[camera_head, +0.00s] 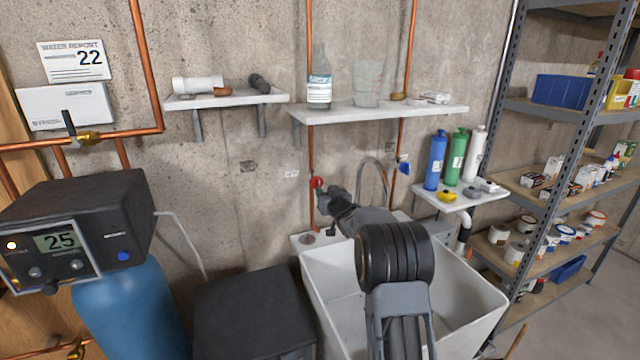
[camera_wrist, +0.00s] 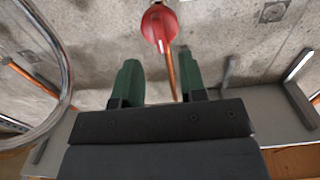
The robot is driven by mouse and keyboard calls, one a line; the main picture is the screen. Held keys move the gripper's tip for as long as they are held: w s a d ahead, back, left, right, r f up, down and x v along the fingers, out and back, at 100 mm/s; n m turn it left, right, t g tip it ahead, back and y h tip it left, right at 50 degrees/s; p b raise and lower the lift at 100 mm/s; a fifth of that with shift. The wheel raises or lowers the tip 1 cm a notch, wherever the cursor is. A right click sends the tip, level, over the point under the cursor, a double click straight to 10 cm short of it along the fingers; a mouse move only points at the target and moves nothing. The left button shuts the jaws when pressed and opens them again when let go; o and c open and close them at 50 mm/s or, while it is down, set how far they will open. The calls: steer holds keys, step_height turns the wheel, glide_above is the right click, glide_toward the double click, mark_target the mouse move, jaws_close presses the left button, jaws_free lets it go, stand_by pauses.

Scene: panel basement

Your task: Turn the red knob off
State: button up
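The red knob (camera_head: 316,183) sits on a copper pipe on the concrete wall above the sink, left of the sink's middle. It also shows in the wrist view (camera_wrist: 159,27) at the top, round and red. My gripper (camera_head: 328,194) reaches over the sink toward the wall, close to the knob. In the wrist view its two green fingers (camera_wrist: 157,78) are apart, with nothing between them but wall and pipe. The knob lies just beyond the fingertips, roughly between them. I cannot tell whether a fingertip touches it.
A white sink (camera_head: 325,300) stands below my arm. A wall shelf (camera_head: 425,110) with a bottle and a glass is above. A blue valve handle (camera_head: 404,168) is on the pipe to the right. A curved metal faucet (camera_wrist: 62,60) is close beside my gripper.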

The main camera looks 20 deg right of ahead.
mark_target(320, 184)
steer(key=shift+w+p, duration=0.65)
steer(key=shift+w, duration=1.9)
steer(key=shift+c, duration=0.4)
jaws_close()
